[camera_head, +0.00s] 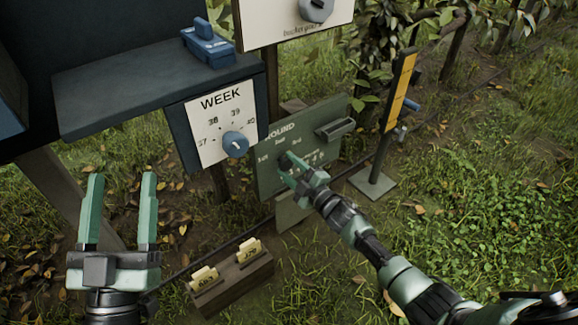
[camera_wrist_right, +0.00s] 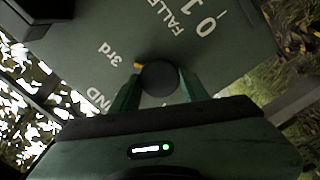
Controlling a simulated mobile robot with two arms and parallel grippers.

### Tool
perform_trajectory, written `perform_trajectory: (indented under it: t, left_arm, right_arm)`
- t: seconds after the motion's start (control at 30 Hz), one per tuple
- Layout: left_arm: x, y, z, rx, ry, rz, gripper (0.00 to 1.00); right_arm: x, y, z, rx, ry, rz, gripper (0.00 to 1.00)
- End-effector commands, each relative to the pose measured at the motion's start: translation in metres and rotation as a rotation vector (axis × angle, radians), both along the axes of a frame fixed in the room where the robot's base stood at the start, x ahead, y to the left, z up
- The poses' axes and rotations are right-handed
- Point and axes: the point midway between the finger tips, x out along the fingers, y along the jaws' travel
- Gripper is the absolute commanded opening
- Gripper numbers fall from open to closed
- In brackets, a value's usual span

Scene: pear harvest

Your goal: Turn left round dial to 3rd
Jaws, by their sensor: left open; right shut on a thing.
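The green board (camera_head: 330,112) marked ROUND carries a dark round dial (camera_wrist_right: 160,78), with the labels 1st, 2nd and 3rd around it. My right gripper (camera_head: 287,161) has its fingers on both sides of this dial and is shut on it. In the right wrist view, the dial's small yellow mark (camera_wrist_right: 138,65) points roughly toward the printed 3rd (camera_wrist_right: 111,52). In the head view the gripper mostly hides the dial. My left gripper (camera_head: 121,200) is open and empty at the lower left, apart from the boards.
A white WEEK board (camera_head: 210,150) with a blue knob (camera_head: 235,144) hangs left of the green board. A blue shelf (camera_head: 150,90) is above it. A wooden block (camera_head: 235,283) with yellow tags lies below. A yellow post sign (camera_head: 400,90) stands at right.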

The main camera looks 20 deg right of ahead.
Motion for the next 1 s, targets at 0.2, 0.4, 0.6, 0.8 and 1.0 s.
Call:
perform_trajectory:
  t: [0.2,0.4,0.6,0.8,1.0]
  left_arm:
    - [0.0,0.0,0.0,0.001,0.002,0.0,0.62]
    - [0.0,0.0,0.0,0.0,0.001,0.0,0.62]
    - [0.0,0.0,0.0,0.0,0.0,0.0,0.62]
    - [0.003,0.0,-0.003,0.008,0.027,0.001,0.62]
    - [0.016,0.001,-0.035,0.06,0.212,0.013,0.62]
  right_arm:
    - [0.0,-0.001,-0.001,0.003,0.004,-0.002,0.04]
    - [0.0,-0.001,-0.001,0.003,0.003,-0.001,0.65]
    - [0.0,0.0,0.0,0.003,0.002,-0.001,0.65]
    - [-0.005,-0.002,0.0,0.002,0.003,-0.001,0.65]
    - [-0.026,-0.01,0.001,0.002,0.004,-0.001,0.65]
